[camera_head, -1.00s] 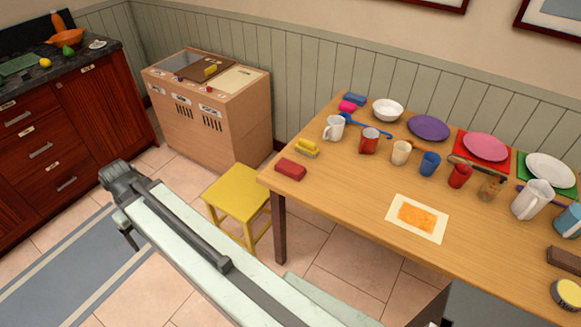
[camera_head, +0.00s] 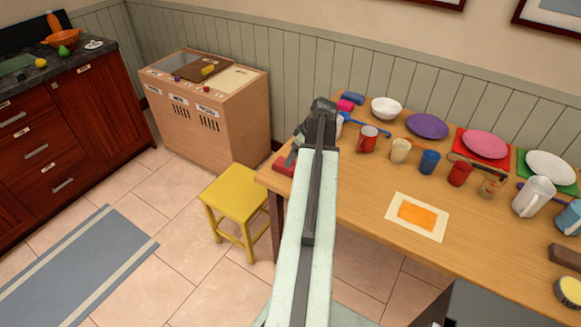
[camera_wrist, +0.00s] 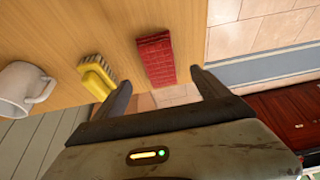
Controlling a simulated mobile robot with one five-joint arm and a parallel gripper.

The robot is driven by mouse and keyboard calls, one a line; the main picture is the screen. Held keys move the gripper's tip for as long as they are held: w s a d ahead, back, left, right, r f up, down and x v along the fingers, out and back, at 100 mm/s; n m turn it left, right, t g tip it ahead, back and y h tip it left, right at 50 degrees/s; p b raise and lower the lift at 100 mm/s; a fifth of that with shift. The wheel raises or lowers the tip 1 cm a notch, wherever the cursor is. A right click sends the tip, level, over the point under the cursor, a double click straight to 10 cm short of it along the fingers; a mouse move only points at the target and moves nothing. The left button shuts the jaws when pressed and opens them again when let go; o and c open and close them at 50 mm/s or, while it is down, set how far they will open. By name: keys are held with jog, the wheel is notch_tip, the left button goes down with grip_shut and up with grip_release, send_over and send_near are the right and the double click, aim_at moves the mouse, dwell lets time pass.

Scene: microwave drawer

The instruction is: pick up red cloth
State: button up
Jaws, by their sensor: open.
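The red cloth (camera_wrist: 156,60) looks like a small folded dark-red block on the wooden table near its edge in the wrist view. In the head view, part of the red cloth (camera_head: 283,166) shows at the table's left end, and my arm hides the rest. My gripper (camera_wrist: 160,80) is open and empty, with its two dark fingers spread and the red cloth ahead between their tips in the wrist view. In the head view, my gripper (camera_head: 298,150) is near the table's left end and partly hidden by the arm. I cannot tell its height above the table.
The table (camera_head: 360,200) holds several cups and plates. A yellow stool (camera_head: 235,193) stands left of the table, with open floor around it.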

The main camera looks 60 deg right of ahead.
jog(key=b+x, duration=0.6)
jog(key=x, duration=0.1)
jog(key=shift+w+f, duration=0.15)
jog(key=shift+f, duration=0.15)
jog(key=shift+r, duration=0.2)
jog(key=c, duration=1.5)
